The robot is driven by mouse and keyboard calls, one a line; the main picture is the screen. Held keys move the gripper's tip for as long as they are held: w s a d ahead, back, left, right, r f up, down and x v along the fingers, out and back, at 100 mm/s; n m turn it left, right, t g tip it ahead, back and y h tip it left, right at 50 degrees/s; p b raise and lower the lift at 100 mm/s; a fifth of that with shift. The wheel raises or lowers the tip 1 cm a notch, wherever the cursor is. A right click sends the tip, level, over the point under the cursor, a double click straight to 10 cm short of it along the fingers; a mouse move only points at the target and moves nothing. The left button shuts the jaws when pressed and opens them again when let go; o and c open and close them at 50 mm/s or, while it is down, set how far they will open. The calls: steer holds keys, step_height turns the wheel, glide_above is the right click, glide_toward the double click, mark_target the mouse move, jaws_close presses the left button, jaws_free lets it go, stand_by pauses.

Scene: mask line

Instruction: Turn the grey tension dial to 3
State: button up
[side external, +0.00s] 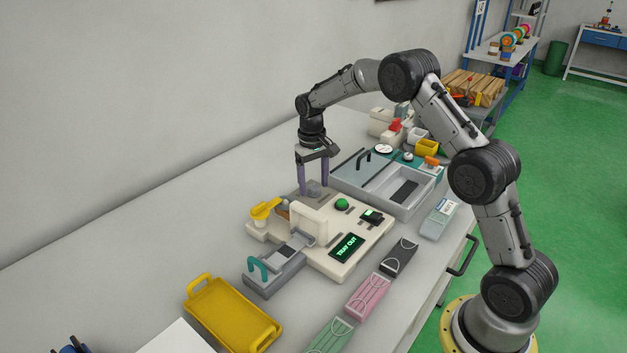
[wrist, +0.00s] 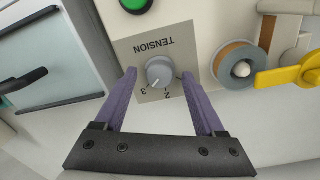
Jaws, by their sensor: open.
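The grey tension dial (wrist: 160,71) sits on a beige plate marked TENSION (wrist: 154,45), upside down in the wrist view, with the numbers 1, 2 and 3 along its near side. I cannot tell for sure which number the dial points to. My gripper (wrist: 159,77) is open, its two purple fingers on either side of the dial with gaps to it. In the side view my gripper (side external: 314,190) points down over the back of the cream machine (side external: 347,266); the dial is small and partly hidden between the fingers there.
A green button (side external: 342,204) and a screen reading TRAY OUT (side external: 347,247) are on the machine. A yellow lever (wrist: 290,76) and a brown roll (wrist: 237,66) lie right of the dial in the wrist view. A grey lidded tray (side external: 408,207) stands close behind.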

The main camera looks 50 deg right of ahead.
step_height(320, 180, up, 14)
steer(key=shift+a, duration=0.25)
stand_by(0.3)
steer(key=shift+f, duration=0.1)
steer(key=shift+w+a, duration=0.1)
step_height(320, 180, up, 5)
steer(key=t, duration=0.1)
glide_above(311, 187)
steer(key=a, duration=0.1)
steer(key=s+a+r+t, duration=0.1)
steer(key=s+a+r, duration=0.2)
steer(key=s+r, duration=0.25)
steer(key=s+a+r+n+t, duration=0.1)
steer(key=s+a+r, duration=0.2)
steer(key=s, duration=0.3)
steer(key=s+a+r+n+t, duration=0.1)
steer(key=s+a+r, duration=0.15)
steer(key=s, duration=0.25)
steer(key=s+a+f+n+t, duration=0.1)
steer(key=s+a+f, duration=0.15)
steer(key=s, duration=1.05)
steer(key=s+f+n, duration=0.1)
steer(key=s+f, duration=0.4)
steer(key=f, duration=0.4)
steer(key=shift+s+a+f+t, duration=0.15)
steer(key=shift+s+a+t, duration=0.2)
steer(key=shift+s+t, duration=0.05)
